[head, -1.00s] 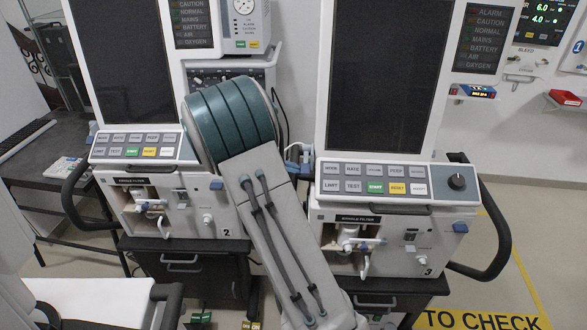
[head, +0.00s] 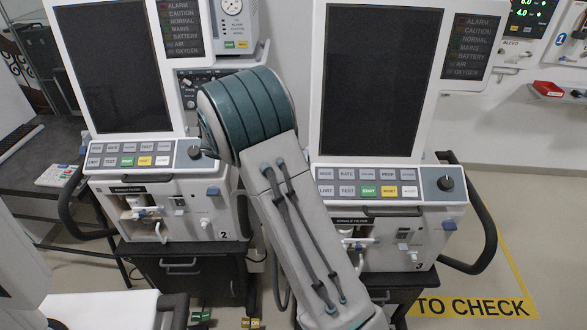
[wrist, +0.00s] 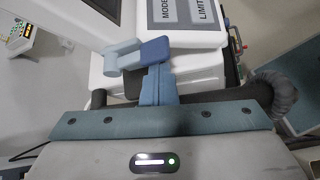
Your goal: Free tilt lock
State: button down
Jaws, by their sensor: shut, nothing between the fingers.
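In the wrist view a light-blue lever (wrist: 122,57) with a darker blue end tab (wrist: 155,49) sticks out beside the control panel of a ventilator, near its MODE and LIMIT keys. It looks like the tilt lock. My gripper (wrist: 160,72) is shut and empty, with its blue fingers close to the dark blue tab. I cannot tell whether they touch it. In the head view my arm hides the gripper and the lever at the left side of ventilator 3 (head: 415,235).
Ventilator 2 (head: 215,222) stands to the left, close to ventilator 3. A black side handle (head: 488,225) juts out at the right of ventilator 3. Floor with yellow tape and "TO CHECK" lettering (head: 478,306) lies free at the right.

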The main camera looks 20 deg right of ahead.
jog(key=shift+w+d+r, duration=0.1)
jog(key=shift+r, duration=0.75)
jog(key=shift+w+r+p, duration=0.1)
jog(key=shift+r+p, duration=0.65)
jog(key=shift+p, duration=0.05)
jog(key=s+b+v, duration=0.1)
jog(key=b+v, duration=0.1)
jog(key=v, duration=1.1)
jog(key=shift+w+a, duration=0.3)
jog(key=shift+w, duration=0.15)
